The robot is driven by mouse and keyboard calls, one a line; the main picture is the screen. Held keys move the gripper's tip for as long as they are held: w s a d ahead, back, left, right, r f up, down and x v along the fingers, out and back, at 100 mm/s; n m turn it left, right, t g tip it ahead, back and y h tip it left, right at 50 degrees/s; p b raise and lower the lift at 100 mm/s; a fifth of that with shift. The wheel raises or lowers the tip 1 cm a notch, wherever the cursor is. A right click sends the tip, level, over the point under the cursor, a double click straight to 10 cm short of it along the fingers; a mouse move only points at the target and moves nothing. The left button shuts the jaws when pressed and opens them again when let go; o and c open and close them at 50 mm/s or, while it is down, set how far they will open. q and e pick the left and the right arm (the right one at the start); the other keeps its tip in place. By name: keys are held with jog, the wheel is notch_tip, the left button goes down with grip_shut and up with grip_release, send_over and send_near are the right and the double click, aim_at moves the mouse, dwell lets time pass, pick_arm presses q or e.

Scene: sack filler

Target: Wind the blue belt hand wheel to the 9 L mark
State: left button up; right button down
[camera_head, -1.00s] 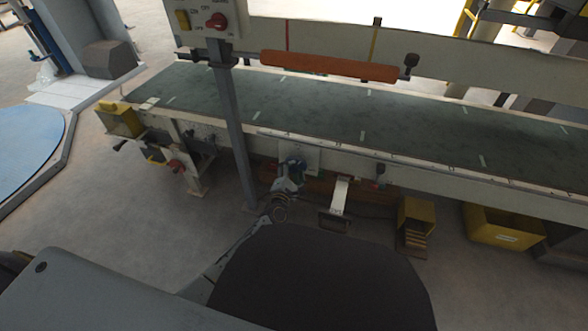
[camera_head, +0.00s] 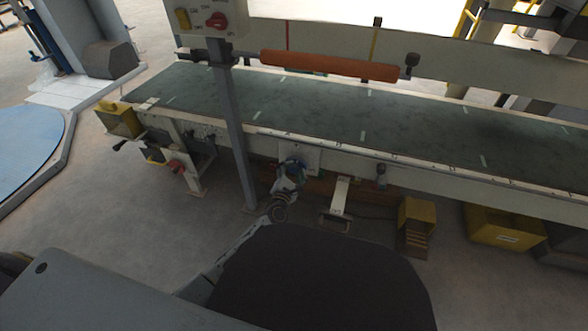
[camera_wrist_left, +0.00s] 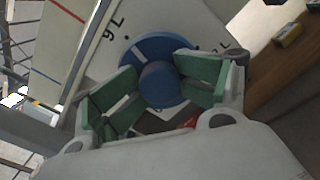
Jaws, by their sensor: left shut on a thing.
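The blue belt hand wheel (camera_wrist_left: 158,84) sits on a pale dial plate (camera_wrist_left: 92,62) in the left wrist view, and shows small in the head view (camera_head: 292,165). A "9 L" label is on the plate, up and left of the wheel. A short white line shows on the wheel's upper-left rim, on the side of that label; exact alignment is hard to tell. Another label ending in "L" is at the right. My left gripper (camera_head: 286,181) is shut on the wheel, its green-padded fingers on either side of the raised hub. My right gripper is not in view.
The belt conveyor (camera_head: 420,125) runs across above the wheel. A grey post (camera_head: 238,140) stands just left of my left wrist. A yellow step (camera_head: 416,216) and a yellow bin (camera_head: 503,225) are on the floor at the right.

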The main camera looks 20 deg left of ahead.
pick_arm(q)
jog(key=shift+w+r, duration=0.2)
jog(key=shift+r, duration=0.15)
jog(key=shift+n, duration=1.4)
jog(key=o, duration=0.8)
jog(key=shift+d+f, duration=0.1)
jog(key=shift+s+f, duration=0.15)
jog(key=shift+s, duration=0.05)
jog(key=shift+s+f, duration=0.1)
jog(key=shift+s, duration=0.85)
jog(key=shift+s+p, duration=0.5)
jog(key=shift+s, duration=0.7)
jog(key=shift+s+a+p, duration=0.2)
jog(key=shift+s+p, duration=0.1)
jog(key=shift+s, duration=1.75)
